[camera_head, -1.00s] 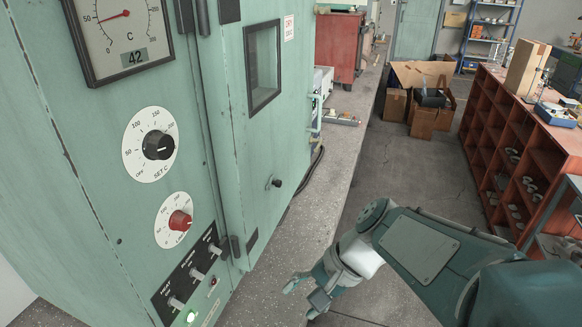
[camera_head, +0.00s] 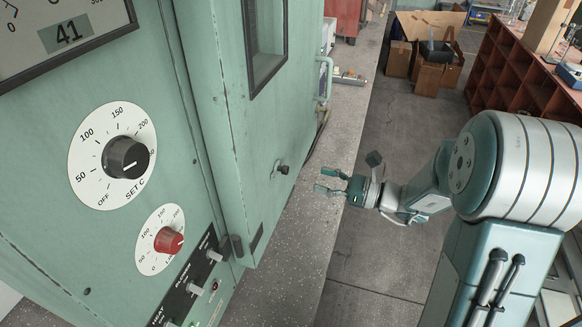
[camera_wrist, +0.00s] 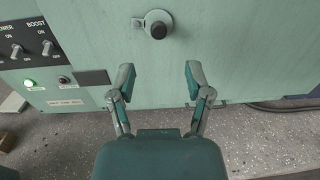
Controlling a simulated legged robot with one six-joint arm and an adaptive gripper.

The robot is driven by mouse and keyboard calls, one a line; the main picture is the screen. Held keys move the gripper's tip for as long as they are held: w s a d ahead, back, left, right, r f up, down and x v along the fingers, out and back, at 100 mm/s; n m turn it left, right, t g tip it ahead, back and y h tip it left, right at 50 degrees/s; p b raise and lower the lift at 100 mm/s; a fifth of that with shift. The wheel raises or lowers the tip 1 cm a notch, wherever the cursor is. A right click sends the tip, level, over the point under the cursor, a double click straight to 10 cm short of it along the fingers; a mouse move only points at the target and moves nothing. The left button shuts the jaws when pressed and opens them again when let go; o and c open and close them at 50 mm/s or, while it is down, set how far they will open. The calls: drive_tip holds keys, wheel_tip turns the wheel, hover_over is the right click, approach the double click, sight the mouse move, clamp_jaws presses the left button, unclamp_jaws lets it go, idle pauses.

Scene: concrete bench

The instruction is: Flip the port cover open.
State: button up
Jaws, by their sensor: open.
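The green cabinet (camera_head: 215,70) stands on the left. Low on its door is a small round fitting with a dark knob, which looks like the port cover (camera_head: 280,169). In the wrist view the port cover (camera_wrist: 158,24) sits top centre, with a small grey tab at its left; it lies flat against the panel. My gripper (camera_head: 323,181) points left at the door, to the right of the cover and apart from it. In the wrist view my gripper (camera_wrist: 159,78) has its two fingers spread, with nothing between them, below the cover in the picture.
The speckled bench top (camera_head: 290,240) runs along the cabinet's foot. Left of the cover are toggle switches (camera_wrist: 32,50) and a lit green lamp (camera_wrist: 29,83). Dials (camera_head: 125,157) are on the cabinet front. A cable (camera_wrist: 280,107) lies on the bench. Boxes (camera_head: 425,60) stand on the floor.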

sight(288, 169)
drive_tip(key=x, duration=0.8)
drive_tip(key=shift+w+a, duration=0.1)
drive_tip(key=shift+a, duration=0.25)
drive_tip(key=shift+d, duration=0.1)
clamp_jaws()
